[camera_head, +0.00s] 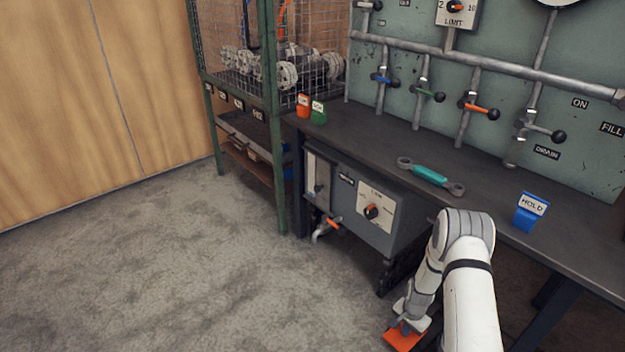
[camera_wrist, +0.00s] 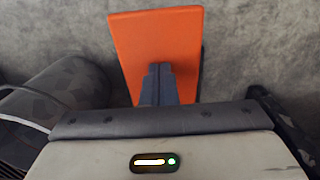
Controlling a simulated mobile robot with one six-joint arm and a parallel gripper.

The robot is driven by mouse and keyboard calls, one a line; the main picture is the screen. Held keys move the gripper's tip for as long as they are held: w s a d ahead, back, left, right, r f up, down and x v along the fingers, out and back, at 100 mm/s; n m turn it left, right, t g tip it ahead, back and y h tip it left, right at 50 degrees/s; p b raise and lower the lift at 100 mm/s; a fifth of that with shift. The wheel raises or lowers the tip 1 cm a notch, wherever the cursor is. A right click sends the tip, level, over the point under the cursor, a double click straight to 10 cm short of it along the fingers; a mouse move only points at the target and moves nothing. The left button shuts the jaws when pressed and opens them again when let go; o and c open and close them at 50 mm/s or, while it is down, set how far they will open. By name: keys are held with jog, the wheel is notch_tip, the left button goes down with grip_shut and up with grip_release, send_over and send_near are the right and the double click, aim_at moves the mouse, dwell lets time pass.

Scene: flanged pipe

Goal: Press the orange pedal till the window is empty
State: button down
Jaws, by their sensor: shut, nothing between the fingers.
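The orange pedal (camera_head: 400,341) is low by the floor at the bottom of the head view, partly cut off and partly covered by my arm. In the wrist view the orange pedal (camera_wrist: 155,38) is a flat slanted plate. My gripper (camera_wrist: 158,70) is shut and empty, its fingertips over the pedal's lower middle. I cannot tell whether they touch it. In the head view my gripper (camera_head: 408,322) points down at the pedal. A narrow upright panel (camera_head: 318,180) on the box under the bench may be the window; its contents are too small to tell.
The dark bench (camera_head: 385,150) stands over the grey box (camera_head: 365,205) with a dial and a tap (camera_head: 327,227) below. A blue HOLD block (camera_head: 530,212) and a teal wrench (camera_head: 430,175) lie on top. A mesh rack (camera_head: 270,90) is behind. Left floor is clear.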

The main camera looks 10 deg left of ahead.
jog(key=shift+f, duration=1.35)
notch_tip(320, 180, up, 9)
jog(key=p, duration=0.5)
jog(key=shift+r, duration=0.15)
dwell(0.9)
dwell(0.7)
